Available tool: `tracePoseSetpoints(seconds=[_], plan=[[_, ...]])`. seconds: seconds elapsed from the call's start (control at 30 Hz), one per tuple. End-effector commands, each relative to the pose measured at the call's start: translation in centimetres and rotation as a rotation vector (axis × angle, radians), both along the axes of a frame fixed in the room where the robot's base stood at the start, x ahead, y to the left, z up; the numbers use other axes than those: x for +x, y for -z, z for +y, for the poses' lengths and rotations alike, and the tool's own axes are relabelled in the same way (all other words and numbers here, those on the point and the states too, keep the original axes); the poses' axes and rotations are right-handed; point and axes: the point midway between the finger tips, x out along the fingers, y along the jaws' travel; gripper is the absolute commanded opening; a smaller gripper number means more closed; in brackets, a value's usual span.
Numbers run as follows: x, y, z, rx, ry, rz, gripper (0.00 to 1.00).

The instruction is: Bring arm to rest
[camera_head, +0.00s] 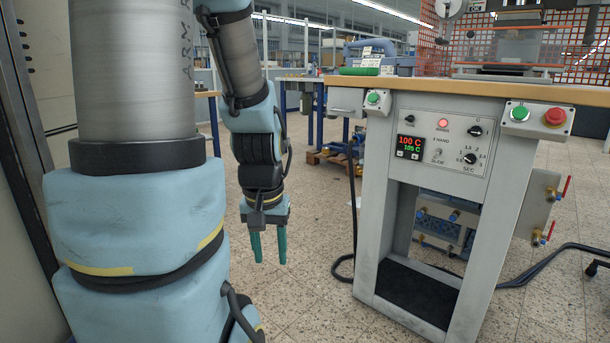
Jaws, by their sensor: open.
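My arm hangs down in the left half of the head view, light blue and grey. My gripper (268,247) points straight down with its two teal fingers apart. It is open and nothing shows between the fingers. It hangs over the speckled floor, to the left of the stamping machine's grey stand (376,200), and is clear of it.
The stand carries a wooden-edged table top (470,91), a control panel (443,142), a green button (520,113) and a red button (555,116). A black cable (345,262) runs down beside the stand. A wooden pallet (325,158) lies behind.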

Motion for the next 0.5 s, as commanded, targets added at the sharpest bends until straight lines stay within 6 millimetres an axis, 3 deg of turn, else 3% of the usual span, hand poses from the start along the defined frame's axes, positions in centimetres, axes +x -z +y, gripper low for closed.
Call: tracePoseSetpoints(seconds=[0.03, 0.27, 0.5], plan=[[0.0, -1.8, 0.0, 0.000, 0.001, 0.000, 0.45], [0.1, -6.5, 0.0, 0.000, 0.003, -0.002, 0.45], [0.1, -14.1, 0.0, 0.000, 0.004, -0.003, 0.45]])
